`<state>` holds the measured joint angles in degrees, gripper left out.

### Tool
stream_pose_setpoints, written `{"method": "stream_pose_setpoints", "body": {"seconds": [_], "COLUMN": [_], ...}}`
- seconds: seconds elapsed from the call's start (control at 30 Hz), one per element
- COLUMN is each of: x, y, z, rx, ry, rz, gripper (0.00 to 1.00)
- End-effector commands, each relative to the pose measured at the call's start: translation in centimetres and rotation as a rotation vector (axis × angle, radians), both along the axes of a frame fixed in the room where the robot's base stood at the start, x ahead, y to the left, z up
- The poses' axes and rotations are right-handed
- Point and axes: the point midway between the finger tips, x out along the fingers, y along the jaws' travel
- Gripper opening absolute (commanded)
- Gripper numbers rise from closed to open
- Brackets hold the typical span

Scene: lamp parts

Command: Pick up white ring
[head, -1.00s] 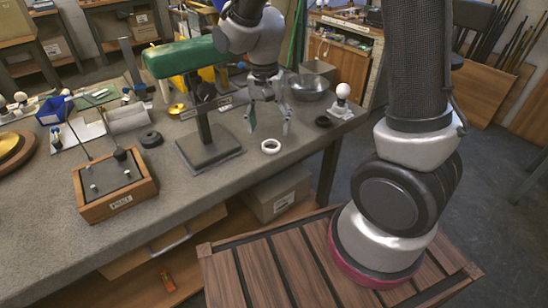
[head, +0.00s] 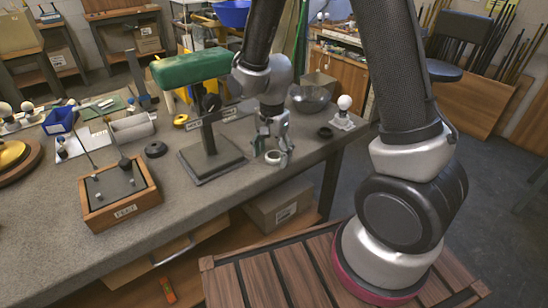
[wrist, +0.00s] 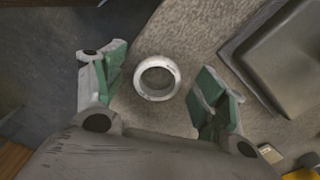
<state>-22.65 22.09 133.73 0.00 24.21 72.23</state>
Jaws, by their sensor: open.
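The white ring (head: 274,157) lies flat on the grey workbench (head: 225,195), near its front edge and right of the green-topped stand. In the wrist view the white ring (wrist: 157,77) sits between my open fingers, a little beyond their tips, with clear gaps on both sides. My gripper (head: 271,142) is open and empty, pointing down just above and behind the ring in the head view. In the wrist view my gripper (wrist: 160,88) shows its green finger pads on either side of the ring.
The green-topped stand (head: 205,160) rises close on the left, its dark base near the ring. A black ring (head: 325,132), a white ball on a base (head: 344,108) and a metal bowl (head: 310,98) stand to the right. A wooden box (head: 120,208) is further left.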

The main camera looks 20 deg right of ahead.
Motion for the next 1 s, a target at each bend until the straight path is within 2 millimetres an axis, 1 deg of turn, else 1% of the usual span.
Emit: {"method": "stream_pose_setpoints", "body": {"seconds": [0.1,0.27,0.3,0.47,0.83,0.93,1.0], "x": [0.0,0.0,0.0,0.0,0.0,0.1,0.1], "y": [0.0,0.0,0.0,0.0,0.0,0.1,0.1], "z": [-0.5,-0.4,-0.4,-0.4,-0.2,1.0,2.4], "rx": [0.001,0.001,0.001,0.001,0.001,0.002,0.002], "ry": [-0.001,-0.001,-0.001,-0.001,-0.002,-0.005,-0.006], "rz": [0.0,0.001,0.001,0.001,0.001,0.001,0.001], "gripper": [0.72,0.72,0.64,0.35,0.35,0.35,0.35]}}
